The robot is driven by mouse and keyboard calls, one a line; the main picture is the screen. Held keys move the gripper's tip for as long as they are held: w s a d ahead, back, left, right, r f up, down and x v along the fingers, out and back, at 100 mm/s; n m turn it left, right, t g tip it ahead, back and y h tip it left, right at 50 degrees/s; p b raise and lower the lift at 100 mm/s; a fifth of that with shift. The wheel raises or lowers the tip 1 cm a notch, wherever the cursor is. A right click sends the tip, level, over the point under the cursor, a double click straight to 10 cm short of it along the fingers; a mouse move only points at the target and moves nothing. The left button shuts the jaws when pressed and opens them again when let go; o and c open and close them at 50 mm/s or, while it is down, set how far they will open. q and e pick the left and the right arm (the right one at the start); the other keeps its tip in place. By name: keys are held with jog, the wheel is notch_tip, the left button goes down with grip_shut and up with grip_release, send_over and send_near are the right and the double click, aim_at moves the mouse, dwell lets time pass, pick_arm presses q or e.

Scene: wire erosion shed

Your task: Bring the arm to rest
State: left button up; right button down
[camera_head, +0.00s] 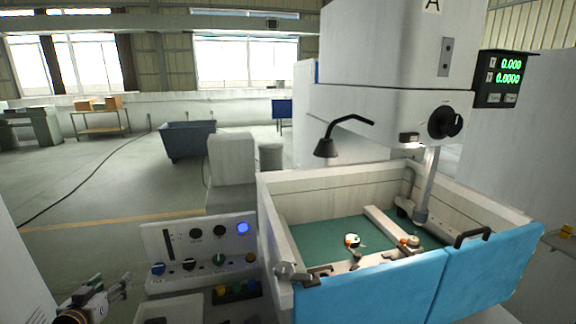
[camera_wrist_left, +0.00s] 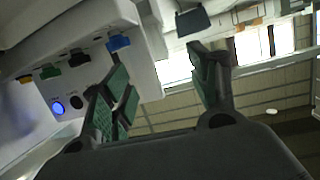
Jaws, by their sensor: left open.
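My left gripper (camera_head: 108,292) is at the lower left of the head view, left of the control panel (camera_head: 200,246) and apart from it. In the left wrist view its green-padded fingers (camera_wrist_left: 165,85) are spread open with nothing between them. The panel shows there too, tilted, with a lit blue button (camera_wrist_left: 57,107) and several knobs. My right gripper is not in either view.
A wire erosion machine (camera_head: 390,110) with a blue-fronted tank (camera_head: 370,290) fills the right side. A black lamp (camera_head: 326,147) hangs over the tank. A grey bin (camera_head: 187,141) stands on the open floor behind. A cable lies on the floor at left.

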pick_arm(q)
jog(key=s+a+f+g+y, duration=0.1)
jog(key=a+f+g, duration=0.15)
jog(key=f, duration=0.85)
jog(key=s+a+f+g+y, duration=0.15)
jog(key=a+f, duration=0.25)
jog(key=f, duration=0.7)
jog(key=s+d+f+g+h, duration=0.15)
jog(key=s+f, duration=0.35)
jog(key=f, duration=0.6)
jog(key=s+d+f+g, duration=0.1)
jog(key=s+d+f, duration=0.35)
jog(key=f, duration=0.75)
jog(key=s+d+f+m+g+h, duration=0.1)
jog(key=s+d+f+g, duration=0.1)
jog(key=s+d+f, duration=0.6)
jog(key=s+d+f+m+g+h, duration=0.1)
jog(key=s+d+f+g, duration=0.15)
jog(key=s+f, duration=0.7)
jog(key=s+d+f+m+g+h, duration=0.15)
jog(key=s+d+f, duration=0.35)
jog(key=s, duration=0.8)
jog(key=s+d+f, duration=0.1)
jog(key=d, duration=0.9)
jog(key=shift+s+d+f+m+g, duration=0.15)
jog(key=shift+s+f+m+g, duration=0.1)
jog(key=shift+m+g, duration=0.2)
